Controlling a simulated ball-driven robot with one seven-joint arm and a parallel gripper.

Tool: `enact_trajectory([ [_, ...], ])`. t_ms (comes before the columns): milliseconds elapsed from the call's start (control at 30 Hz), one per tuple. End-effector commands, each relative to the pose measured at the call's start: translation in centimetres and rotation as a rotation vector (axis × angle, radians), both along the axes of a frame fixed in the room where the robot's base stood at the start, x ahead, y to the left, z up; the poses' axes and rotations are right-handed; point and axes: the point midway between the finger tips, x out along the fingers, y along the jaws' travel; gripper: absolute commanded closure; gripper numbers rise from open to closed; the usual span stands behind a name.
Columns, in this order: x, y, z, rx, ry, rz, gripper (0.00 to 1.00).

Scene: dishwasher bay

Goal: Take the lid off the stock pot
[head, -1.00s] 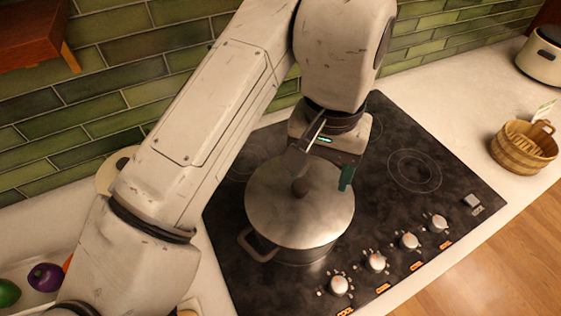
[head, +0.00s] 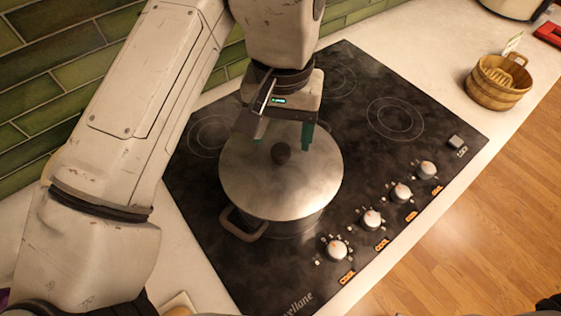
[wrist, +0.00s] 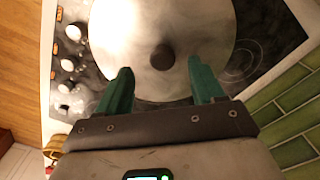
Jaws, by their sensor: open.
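The stock pot (head: 292,228) stands on the black cooktop with its grey metal lid (head: 262,186) on top. A dark round knob (head: 281,153) rises from the lid's middle. My gripper (head: 283,136) is above the back part of the lid, just behind the knob in the head view. In the wrist view, my gripper (wrist: 160,68) has its two green fingers spread apart and empty. The knob (wrist: 162,57) shows just beyond the gap between the fingertips, over the lid (wrist: 205,25). The gripper's housing hides part of one finger in the head view.
The cooktop (head: 345,185) has several knobs (head: 372,219) along its front edge. A pot handle (head: 240,226) sticks out at front left. A wooden basket (head: 497,84) stands on the counter (head: 430,60) at right. A green tiled wall (head: 60,60) lies behind.

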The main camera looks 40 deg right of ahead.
Motion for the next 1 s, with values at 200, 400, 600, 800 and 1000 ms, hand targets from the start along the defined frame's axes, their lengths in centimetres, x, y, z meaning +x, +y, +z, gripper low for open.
enact_trajectory([
  [200,0.3,-0.1,-1.8,0.001,0.001,0.0,0.32],
  [400,0.6,-0.2,-4.1,0.001,0.001,0.0,0.32],
  [600,0.6,-0.2,-5.2,0.001,0.001,0.0,0.32],
  [800,0.6,-0.2,-5.0,0.001,0.001,0.0,0.32],
  [1000,0.6,-0.2,-5.0,0.001,0.001,0.0,0.49],
])
